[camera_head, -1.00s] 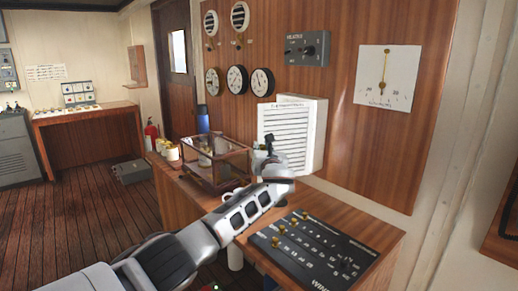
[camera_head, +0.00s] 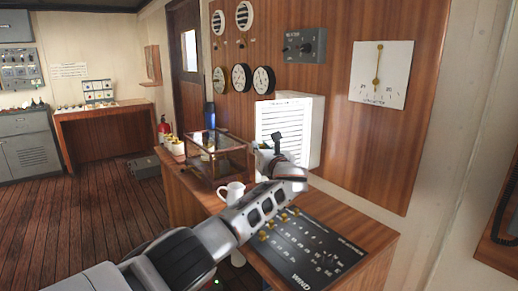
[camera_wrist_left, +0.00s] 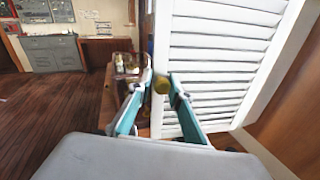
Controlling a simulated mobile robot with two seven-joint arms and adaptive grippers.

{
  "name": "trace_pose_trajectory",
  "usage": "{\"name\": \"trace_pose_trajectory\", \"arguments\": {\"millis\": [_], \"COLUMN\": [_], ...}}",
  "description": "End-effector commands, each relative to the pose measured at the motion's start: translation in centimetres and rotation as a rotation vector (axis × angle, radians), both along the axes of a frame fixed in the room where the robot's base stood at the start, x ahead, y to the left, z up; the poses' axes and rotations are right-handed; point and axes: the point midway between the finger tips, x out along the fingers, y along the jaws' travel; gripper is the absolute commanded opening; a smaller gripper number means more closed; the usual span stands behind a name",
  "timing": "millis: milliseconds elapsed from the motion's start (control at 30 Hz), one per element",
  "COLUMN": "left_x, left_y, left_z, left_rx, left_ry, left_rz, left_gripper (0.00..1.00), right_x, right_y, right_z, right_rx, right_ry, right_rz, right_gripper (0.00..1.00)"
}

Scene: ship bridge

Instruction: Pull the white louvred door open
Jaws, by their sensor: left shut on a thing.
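The white louvred door (camera_head: 284,118) is the front of a white box on the wood-panelled wall, right of centre in the head view. It fills the upper right of the left wrist view (camera_wrist_left: 220,50). I see no clear gap at its edge. My left gripper (camera_head: 276,150) is at the door's lower left. The arm hides part of the door's lower edge in the head view. My right gripper is not in view.
A glass case (camera_head: 216,154) and a white mug (camera_head: 232,190) stand on the wooden console, left of the door. A black control panel (camera_head: 305,248) with brass knobs lies below my arm. Open plank floor (camera_head: 100,220) is at left.

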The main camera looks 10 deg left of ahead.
Motion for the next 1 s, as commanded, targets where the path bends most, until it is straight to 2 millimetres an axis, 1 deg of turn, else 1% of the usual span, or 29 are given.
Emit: {"name": "trace_pose_trajectory", "arguments": {"millis": [33, 567, 600, 633, 1000], "left_x": [-0.06, -0.09, -0.09, -0.1, -0.07], "left_y": [-0.99, -1.08, -1.08, -1.07, -0.54], "left_z": [0.31, 0.41, 0.42, 0.43, 0.22], "left_rx": [-0.003, -0.003, -0.003, -0.004, -0.002], "left_ry": [-0.005, -0.006, -0.006, -0.006, -0.003], "left_rz": [-0.015, -0.012, -0.012, -0.012, -0.002], "left_gripper": [0.0, 0.0, 0.24, 0.32, 0.32], "right_x": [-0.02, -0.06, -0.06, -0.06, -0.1], "right_y": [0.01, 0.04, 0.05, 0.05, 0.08], "right_z": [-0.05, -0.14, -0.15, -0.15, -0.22], "right_rx": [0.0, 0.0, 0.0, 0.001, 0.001], "right_ry": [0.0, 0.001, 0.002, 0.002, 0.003], "right_rz": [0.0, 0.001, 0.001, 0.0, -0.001], "right_gripper": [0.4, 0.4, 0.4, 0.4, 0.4]}}
